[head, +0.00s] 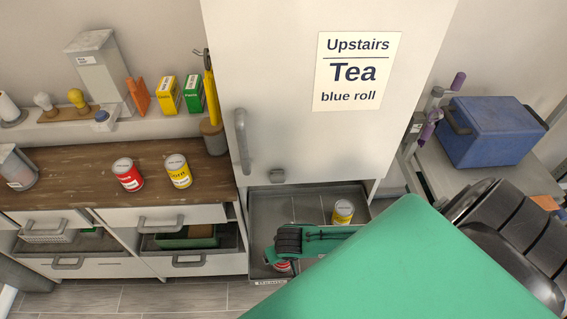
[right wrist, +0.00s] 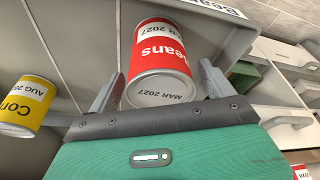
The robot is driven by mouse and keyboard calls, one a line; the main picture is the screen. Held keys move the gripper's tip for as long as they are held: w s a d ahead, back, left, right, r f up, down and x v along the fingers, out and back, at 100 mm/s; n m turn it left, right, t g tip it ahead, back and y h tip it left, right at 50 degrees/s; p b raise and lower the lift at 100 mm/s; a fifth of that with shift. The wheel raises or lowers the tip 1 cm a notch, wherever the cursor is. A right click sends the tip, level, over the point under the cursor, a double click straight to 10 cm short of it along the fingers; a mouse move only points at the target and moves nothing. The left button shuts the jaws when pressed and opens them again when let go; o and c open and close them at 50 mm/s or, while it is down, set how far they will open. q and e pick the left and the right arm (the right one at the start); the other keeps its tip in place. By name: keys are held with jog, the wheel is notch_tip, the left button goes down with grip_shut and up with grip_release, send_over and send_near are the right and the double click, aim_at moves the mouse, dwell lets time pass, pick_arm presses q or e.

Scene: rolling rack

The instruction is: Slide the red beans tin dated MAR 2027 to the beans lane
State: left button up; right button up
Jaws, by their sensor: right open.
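The red beans tin (right wrist: 162,60), marked MAR 2027 on its lid, is in the grey pull-out tray (head: 258,215). It is between the spread fingers of my right gripper (right wrist: 160,88); contact with either finger is unclear. In the head view my right gripper (head: 287,254) hides most of this tin (head: 282,267), near the tray's front left. A Beans label (right wrist: 222,8) is on the tray rim beyond the tin. A yellow corn tin (right wrist: 27,100), marked AUG, stands apart; a yellow tin (head: 343,211) shows toward the tray's back right. My left gripper is not visible.
Another red tin (head: 127,174) and a yellow tin (head: 178,170) stand on the wooden counter (head: 75,165). A white cabinet door (head: 285,80) rises behind the tray. Thin dividers split the tray floor into lanes; its back left is clear.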

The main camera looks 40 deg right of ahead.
jog(key=b+v, duration=0.2)
jog(key=v, duration=1.1)
jog(key=shift+r, duration=0.25)
jog(key=shift+s+a, duration=0.1)
